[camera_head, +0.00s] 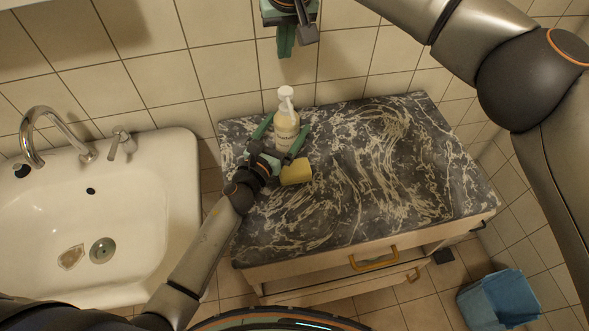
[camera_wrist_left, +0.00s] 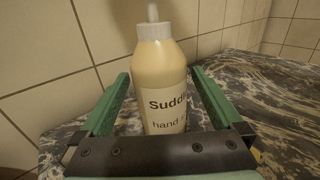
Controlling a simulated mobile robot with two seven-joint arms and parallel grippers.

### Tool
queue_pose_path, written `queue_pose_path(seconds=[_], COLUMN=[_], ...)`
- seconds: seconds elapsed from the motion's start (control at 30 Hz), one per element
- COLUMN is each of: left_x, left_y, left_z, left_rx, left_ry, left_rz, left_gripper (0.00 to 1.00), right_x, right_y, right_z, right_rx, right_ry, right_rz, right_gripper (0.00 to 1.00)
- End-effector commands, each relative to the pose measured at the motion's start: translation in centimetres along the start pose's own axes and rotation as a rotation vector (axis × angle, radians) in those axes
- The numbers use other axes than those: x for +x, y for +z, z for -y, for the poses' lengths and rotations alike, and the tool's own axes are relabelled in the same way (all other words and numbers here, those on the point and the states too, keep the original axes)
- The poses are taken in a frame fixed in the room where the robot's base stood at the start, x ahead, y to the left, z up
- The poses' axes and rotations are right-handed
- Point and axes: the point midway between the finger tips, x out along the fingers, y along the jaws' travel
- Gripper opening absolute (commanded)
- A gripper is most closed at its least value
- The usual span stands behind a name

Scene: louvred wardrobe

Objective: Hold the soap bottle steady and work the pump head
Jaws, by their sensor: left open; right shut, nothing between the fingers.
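The soap bottle (camera_head: 286,120), cream with a white pump head (camera_head: 286,95), stands upright near the back left of the marble-patterned top. My left gripper (camera_head: 281,134) is open, with one green finger on each side of the bottle. In the left wrist view the bottle (camera_wrist_left: 160,75) stands between the fingers (camera_wrist_left: 160,78) with gaps on both sides.
A yellow sponge (camera_head: 296,172) lies just right of my left gripper. The dark marble top (camera_head: 380,170) is clear to the right. A white sink (camera_head: 140,210) with a tap (camera_head: 42,130) is at left. A blue bin (camera_head: 500,298) stands on the floor at lower right.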

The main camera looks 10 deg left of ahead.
Motion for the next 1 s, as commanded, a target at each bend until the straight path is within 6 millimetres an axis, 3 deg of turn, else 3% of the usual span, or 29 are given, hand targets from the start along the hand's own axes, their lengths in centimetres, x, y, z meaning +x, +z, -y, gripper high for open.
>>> queue_pose_path(seconds=[0.23,0.7,1.0], left_x=[-1.8,-10.2,-12.0], left_y=[-0.2,0.0,0.1], left_z=[0.0,0.0,0.0], left_rx=[0.001,-0.003,0.000], left_ry=[0.000,0.000,0.000], left_rz=[-0.003,0.000,0.003], left_gripper=[1.00,1.00,1.00], right_x=[0.0,0.0,0.0], right_y=[0.0,0.0,0.0], right_z=[0.0,0.0,0.0], right_rx=[0.000,0.000,0.000], right_ry=[0.000,0.000,0.000], right_rz=[0.000,0.000,0.000], right_gripper=[0.00,0.00,0.00])
